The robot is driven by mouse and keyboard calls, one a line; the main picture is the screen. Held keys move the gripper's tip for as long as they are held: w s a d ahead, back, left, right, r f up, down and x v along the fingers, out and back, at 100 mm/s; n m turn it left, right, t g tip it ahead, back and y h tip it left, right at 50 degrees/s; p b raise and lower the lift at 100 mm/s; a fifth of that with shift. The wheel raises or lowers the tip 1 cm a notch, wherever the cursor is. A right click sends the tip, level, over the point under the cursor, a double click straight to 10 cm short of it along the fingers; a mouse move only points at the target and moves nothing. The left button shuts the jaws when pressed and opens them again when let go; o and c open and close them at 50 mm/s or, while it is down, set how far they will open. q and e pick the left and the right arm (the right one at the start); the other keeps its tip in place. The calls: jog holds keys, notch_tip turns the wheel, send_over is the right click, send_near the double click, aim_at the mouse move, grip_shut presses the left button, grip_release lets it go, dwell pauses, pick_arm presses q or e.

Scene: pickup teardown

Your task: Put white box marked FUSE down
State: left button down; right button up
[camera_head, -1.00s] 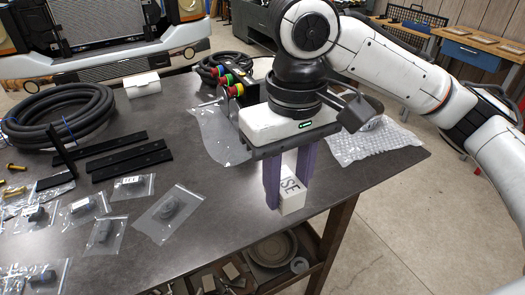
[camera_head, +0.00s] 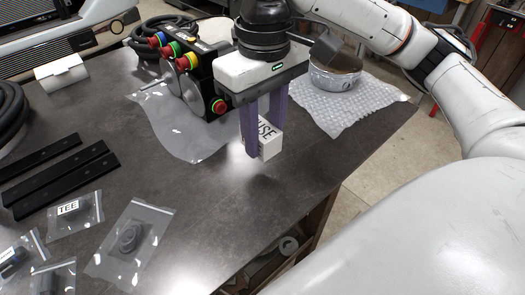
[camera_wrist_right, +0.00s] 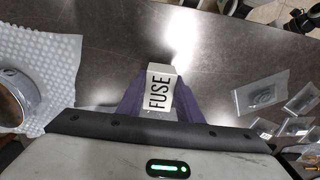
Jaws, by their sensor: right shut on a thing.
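The white box marked FUSE (camera_head: 270,143) is between the purple fingers of my right gripper (camera_head: 262,128) in the head view. In the right wrist view the FUSE box (camera_wrist_right: 160,92) shows its lettered face, with a purple finger of my right gripper (camera_wrist_right: 160,103) on each side. The gripper is shut on the box, fingers pointing down at the dark table (camera_head: 215,205). The box's lower end is close to the tabletop near its front right edge; I cannot tell if it touches. My left gripper is not in view.
A black control box with coloured buttons (camera_head: 198,75) stands behind the gripper. A round metal part (camera_head: 335,75) sits on bubble wrap (camera_head: 370,95) to the right. Black bars (camera_head: 60,178) and bagged parts (camera_head: 130,238) lie left. The table's middle front is clear.

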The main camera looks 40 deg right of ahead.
aim_at(263, 168)
jog(key=shift+f, duration=0.75)
notch_tip(263, 168, down, 4)
jog(key=shift+r+b, duration=0.25)
jog(key=shift+b, duration=0.1)
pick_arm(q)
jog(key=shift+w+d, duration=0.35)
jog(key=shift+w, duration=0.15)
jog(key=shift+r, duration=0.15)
pick_arm(e)
jog(key=o, duration=1.1)
jog(key=shift+f, duration=0.1)
jog(key=shift+c, duration=0.2)
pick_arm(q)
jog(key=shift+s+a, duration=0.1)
pick_arm(e)
notch_tip(263, 168, up, 12)
jog(key=p, duration=0.3)
jog(key=shift+f+p, duration=0.1)
jog(key=shift+p, duration=0.25)
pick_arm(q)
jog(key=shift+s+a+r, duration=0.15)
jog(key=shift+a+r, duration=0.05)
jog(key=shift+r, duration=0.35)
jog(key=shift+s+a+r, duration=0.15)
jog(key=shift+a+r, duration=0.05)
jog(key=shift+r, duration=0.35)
pick_arm(e)
jog(key=shift+r, duration=0.3)
